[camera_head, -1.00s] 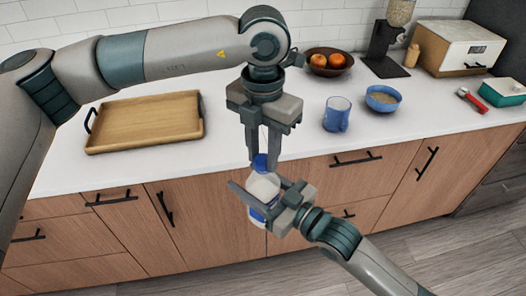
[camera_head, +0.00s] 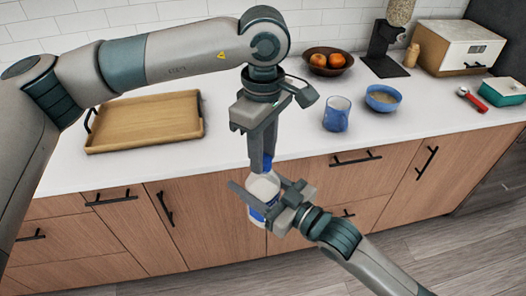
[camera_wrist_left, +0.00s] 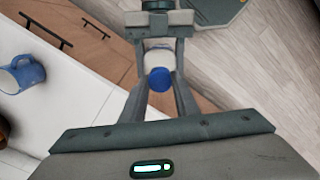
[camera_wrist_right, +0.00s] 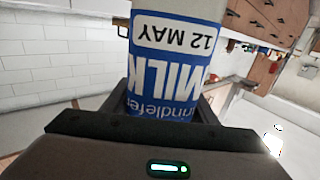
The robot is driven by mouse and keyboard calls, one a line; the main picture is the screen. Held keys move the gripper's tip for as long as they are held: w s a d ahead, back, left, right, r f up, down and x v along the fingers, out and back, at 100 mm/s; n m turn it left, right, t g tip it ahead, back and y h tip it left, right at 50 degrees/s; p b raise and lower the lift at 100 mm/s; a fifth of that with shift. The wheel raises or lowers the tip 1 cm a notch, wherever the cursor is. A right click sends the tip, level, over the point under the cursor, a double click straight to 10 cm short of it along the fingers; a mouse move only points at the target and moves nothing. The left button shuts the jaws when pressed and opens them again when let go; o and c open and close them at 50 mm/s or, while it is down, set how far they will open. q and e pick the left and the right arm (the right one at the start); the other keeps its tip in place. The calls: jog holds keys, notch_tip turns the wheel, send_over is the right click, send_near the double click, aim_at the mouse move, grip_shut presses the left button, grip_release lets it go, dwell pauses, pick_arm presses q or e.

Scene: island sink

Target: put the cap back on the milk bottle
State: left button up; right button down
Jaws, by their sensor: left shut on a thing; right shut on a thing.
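The milk bottle (camera_head: 262,188) is white with a blue label and is held in front of the counter, roughly upright and slightly tilted in the head view. My right gripper (camera_head: 262,200) is shut around its body; the label reading MILK fills much of the right wrist view (camera_wrist_right: 172,70). My left gripper (camera_head: 263,160) points down over the bottle, shut on the blue cap (camera_head: 267,163). The cap also shows between the fingers in the left wrist view (camera_wrist_left: 159,79), at the bottle's top. I cannot tell whether the cap touches the neck or sits straight, as the fingers partly hide it.
On the white counter behind stand a wooden tray (camera_head: 146,97), a blue mug (camera_head: 337,114), a blue bowl (camera_head: 382,99) and a fruit bowl (camera_head: 310,68). Wooden drawer fronts (camera_head: 205,225) lie behind the bottle. The counter's front edge is close to my left gripper.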

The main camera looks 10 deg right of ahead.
pick_arm(q)
jog(key=m, duration=0.5)
jog(key=shift+m, duration=0.4)
jog(key=o, duration=1.2)
jog(key=shift+c, duration=0.2)
jog(key=shift+r, duration=2.25)
jog(key=shift+c, duration=0.4)
